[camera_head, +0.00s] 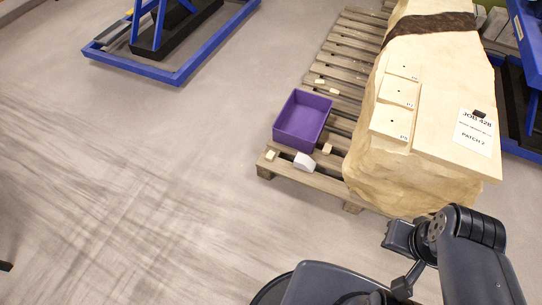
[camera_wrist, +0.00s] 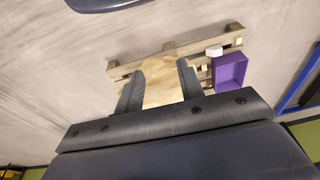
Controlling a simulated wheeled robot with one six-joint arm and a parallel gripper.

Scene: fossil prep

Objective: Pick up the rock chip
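Several small pale chips lie on the wooden pallet, and I cannot tell which one the task means. One chip (camera_head: 270,155) is at the pallet's front left corner. Another chip (camera_head: 327,148) is right of the purple bin, and two more (camera_head: 319,81) (camera_head: 333,91) are behind it. A larger whitish block (camera_head: 304,161) sits at the front edge and also shows in the wrist view (camera_wrist: 214,51). My gripper (camera_wrist: 160,70) is open, its fingers apart, with the big pale rock visible beyond and between them. It appears empty and away from the chips.
The purple bin (camera_head: 302,118) stands on the pallet (camera_head: 345,62); its visible inside looks empty. The large pale rock (camera_head: 440,75) bears a dark band, small numbered slabs and a label (camera_head: 474,131). A blue frame (camera_head: 170,75) stands at upper left.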

